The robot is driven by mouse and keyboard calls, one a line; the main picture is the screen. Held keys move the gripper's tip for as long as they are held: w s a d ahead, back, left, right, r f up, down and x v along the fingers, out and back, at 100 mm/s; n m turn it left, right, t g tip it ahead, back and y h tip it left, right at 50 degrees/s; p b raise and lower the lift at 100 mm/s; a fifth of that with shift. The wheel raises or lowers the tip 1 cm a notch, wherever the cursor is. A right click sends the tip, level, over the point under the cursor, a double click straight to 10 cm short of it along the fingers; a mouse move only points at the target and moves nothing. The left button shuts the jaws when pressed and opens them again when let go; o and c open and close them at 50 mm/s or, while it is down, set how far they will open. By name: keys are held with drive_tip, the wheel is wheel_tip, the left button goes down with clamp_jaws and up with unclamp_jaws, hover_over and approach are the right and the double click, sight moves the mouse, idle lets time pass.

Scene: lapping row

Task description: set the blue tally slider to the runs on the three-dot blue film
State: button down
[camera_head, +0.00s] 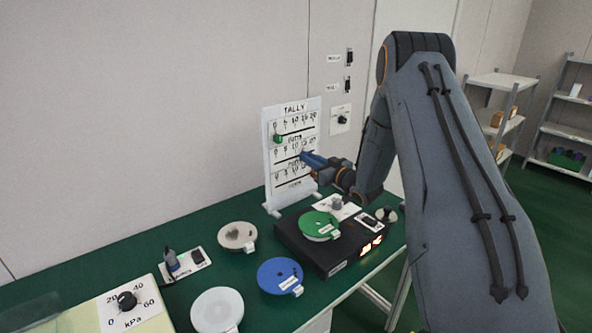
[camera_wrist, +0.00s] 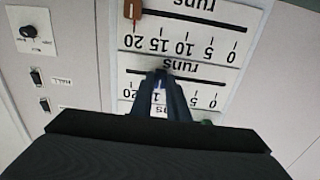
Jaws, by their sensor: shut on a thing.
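The white tally board (camera_head: 270,172) stands upright at the back of the green bench, with several numbered scales from 0 to 20. My gripper (camera_head: 305,156) is at its middle scale. In the wrist view, upside down, my gripper (camera_wrist: 161,82) is shut at the middle slot, around 10 to 15; its fingers hide the exact mark. A small blue bit of the blue tally slider (camera_wrist: 158,87) shows between the fingers. A blue disc (camera_head: 280,274) with a white tag lies at the bench front; its dots are too small to read.
A green slider (camera_head: 278,139) sits near 0 on the top scale. A brown slider (camera_wrist: 133,9) is near 20 on the bottom scale. A black box (camera_head: 330,262) with a lit window holds a green disc (camera_head: 319,225). Pale discs (camera_head: 237,236) and a dial panel (camera_head: 127,301) are left.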

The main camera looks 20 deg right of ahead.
drive_tip(key=shift+w+d, duration=0.15)
drive_tip(key=shift+d, duration=0.3)
drive_tip(key=c, duration=1.7)
unclamp_jaws()
drive_tip(key=b+v, duration=0.2)
drive_tip(key=v, duration=0.5)
drive_tip(key=shift+s+d, duration=0.15)
drive_tip(key=shift+s, duration=0.2)
